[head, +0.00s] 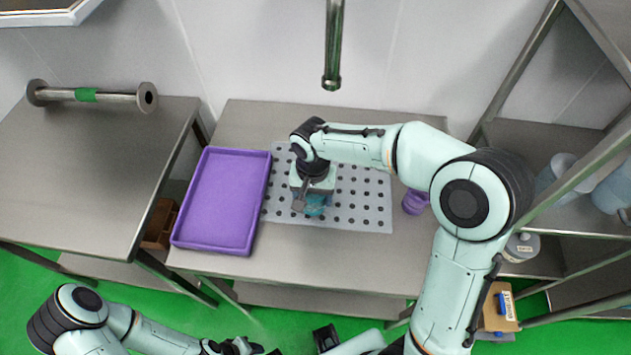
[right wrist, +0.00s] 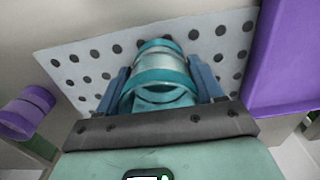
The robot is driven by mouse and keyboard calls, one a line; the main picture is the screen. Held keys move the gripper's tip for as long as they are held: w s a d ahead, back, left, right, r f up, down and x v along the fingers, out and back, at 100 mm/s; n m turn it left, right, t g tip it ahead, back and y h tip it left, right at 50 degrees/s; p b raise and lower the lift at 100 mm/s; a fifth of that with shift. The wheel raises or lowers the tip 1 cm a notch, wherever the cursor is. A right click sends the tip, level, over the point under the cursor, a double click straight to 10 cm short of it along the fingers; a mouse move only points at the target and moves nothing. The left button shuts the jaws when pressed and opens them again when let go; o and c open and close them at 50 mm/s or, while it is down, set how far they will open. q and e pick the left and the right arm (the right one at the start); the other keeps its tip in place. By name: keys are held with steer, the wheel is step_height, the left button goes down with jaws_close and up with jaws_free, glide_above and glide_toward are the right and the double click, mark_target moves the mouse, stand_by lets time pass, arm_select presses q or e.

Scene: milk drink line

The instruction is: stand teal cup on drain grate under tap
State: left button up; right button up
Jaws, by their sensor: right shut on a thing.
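The teal cup (head: 317,207) is between the fingers of my right gripper (head: 312,203), which is shut on it. In the right wrist view the cup (right wrist: 160,75) shows its banded side between the two blue fingers (right wrist: 163,88). The light grey perforated drain grate (head: 365,205) lies on the steel table behind and below the cup. Whether the cup's base touches the grate is hidden. The metal tap (head: 332,75) hangs down above the back of the table. My left arm is low at the left, with its dark end (head: 238,346) at the bottom edge; its finger state is unclear.
A purple tray (head: 218,205) lies left of the grate. A purple cup (head: 414,202) stands right of the grate, and also shows in the right wrist view (right wrist: 27,110). A metal spool-like pipe (head: 95,95) lies on the left table. Steel shelving (head: 560,215) stands at the right.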

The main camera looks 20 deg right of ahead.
steer(key=w+d, duration=0.2)
steer(key=w, duration=0.1)
steer(key=shift+w+p, duration=0.2)
steer(key=shift+p, duration=0.2)
steer(key=f, duration=0.3)
steer(key=shift+w+d, duration=0.2)
steer(key=shift+w, duration=0.1)
steer(key=shift+f, duration=0.25)
steer(key=shift+f, duration=0.2)
steer(key=o, duration=1)
steer(key=shift+c, duration=0.2)
steer(key=shift+o, duration=0.2)
steer(key=shift+r, duration=0.1)
steer(key=shift+r, duration=0.1)
